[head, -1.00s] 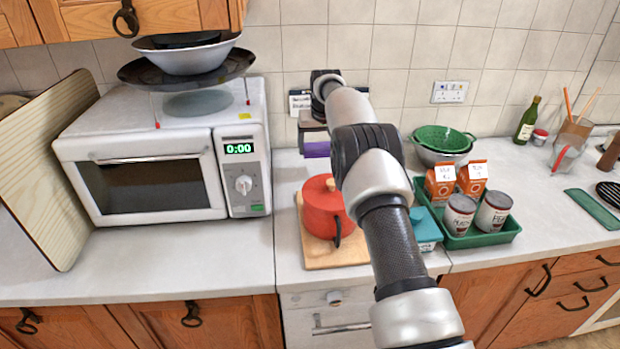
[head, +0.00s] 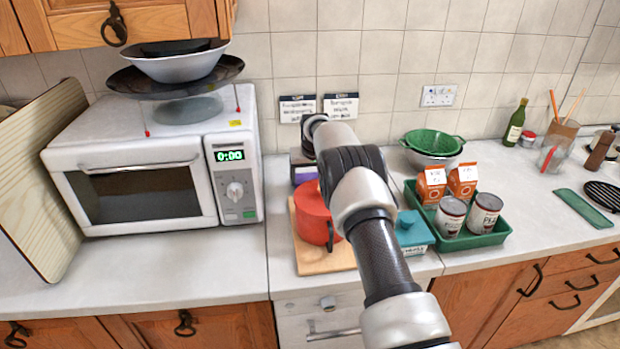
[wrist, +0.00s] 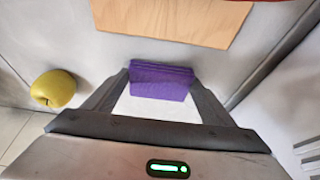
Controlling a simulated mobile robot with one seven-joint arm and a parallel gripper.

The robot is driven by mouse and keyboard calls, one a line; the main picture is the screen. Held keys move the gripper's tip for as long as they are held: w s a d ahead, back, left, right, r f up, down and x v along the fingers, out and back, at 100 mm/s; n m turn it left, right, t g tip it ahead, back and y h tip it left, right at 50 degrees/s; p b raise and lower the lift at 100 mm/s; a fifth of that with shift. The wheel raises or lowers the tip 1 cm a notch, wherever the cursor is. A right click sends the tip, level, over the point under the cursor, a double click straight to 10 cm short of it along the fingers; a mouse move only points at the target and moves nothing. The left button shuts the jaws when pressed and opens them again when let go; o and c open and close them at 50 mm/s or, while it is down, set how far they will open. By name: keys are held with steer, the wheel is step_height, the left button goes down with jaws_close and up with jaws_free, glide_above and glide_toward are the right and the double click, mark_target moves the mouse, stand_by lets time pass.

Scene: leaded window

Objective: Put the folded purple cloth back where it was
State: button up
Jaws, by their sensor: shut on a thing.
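The folded purple cloth (wrist: 160,82) is between the two fingers of my gripper (wrist: 161,84) in the wrist view. The fingers are shut on it. In the head view a small strip of the purple cloth (head: 304,176) shows below the dark gripper body (head: 302,158), behind the red pot. The rest of my gripper is hidden by my arm there. I cannot tell whether the cloth touches the counter. A plain white area shows between the fingers and the palm in the wrist view.
The red pot (head: 313,212) stands on a wooden board (head: 322,262) in front of the cloth. A yellow apple (wrist: 52,88) lies left of my gripper in the wrist view. Two label cards (head: 297,108) are on the tiled wall behind. The microwave (head: 150,165) stands left, a green tray (head: 480,240) right.

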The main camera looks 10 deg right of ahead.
steer(key=shift+f, duration=0.2)
steer(key=o, duration=1)
